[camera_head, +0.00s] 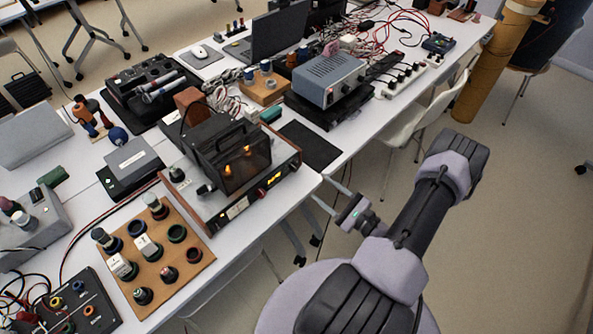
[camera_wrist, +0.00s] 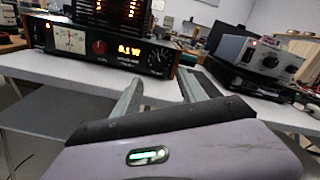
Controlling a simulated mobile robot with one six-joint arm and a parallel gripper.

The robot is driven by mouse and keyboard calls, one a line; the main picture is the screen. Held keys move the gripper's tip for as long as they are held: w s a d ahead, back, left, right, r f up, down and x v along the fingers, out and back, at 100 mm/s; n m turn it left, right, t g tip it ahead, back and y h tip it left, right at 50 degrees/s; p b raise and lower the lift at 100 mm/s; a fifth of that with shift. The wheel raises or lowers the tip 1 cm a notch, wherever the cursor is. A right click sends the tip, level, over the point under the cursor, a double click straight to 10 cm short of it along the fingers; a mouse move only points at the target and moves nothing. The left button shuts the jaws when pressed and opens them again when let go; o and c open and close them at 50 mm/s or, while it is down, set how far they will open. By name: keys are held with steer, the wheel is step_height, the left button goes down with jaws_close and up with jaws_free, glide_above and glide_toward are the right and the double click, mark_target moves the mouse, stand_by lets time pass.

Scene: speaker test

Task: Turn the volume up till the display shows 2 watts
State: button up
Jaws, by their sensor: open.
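The amplifier (camera_head: 240,205) sits at the table's front edge, with a dark cage (camera_head: 235,157) and glowing tubes on top. In the wrist view, its front panel (camera_wrist: 82,58) carries a lit meter (camera_wrist: 70,40) at the left, a reddish round knob (camera_wrist: 100,47) and a yellow display (camera_wrist: 130,51) that appears to read 0.1 W. A dark round knob (camera_wrist: 157,54) is right of the display. The display also shows in the head view (camera_head: 273,178). My gripper (camera_wrist: 161,76) is open and empty, in front of and below the panel, apart from the knobs; it also shows in the head view (camera_head: 336,198).
A grey instrument (camera_head: 330,78) with knobs stands on a black box to the right of the amplifier. A brown board (camera_head: 160,265) with several knobs lies to its left. A black mat (camera_head: 310,146) lies beside the amplifier. The floor before the table is free around my base.

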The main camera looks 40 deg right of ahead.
mark_target(296, 168)
steer(key=w, duration=0.3)
steer(key=w+b, duration=0.1)
steer(key=w, duration=0.3)
steer(key=w+a+b, duration=0.1)
steer(key=w, duration=0.3)
steer(key=shift+w, duration=0.1)
jaws_close()
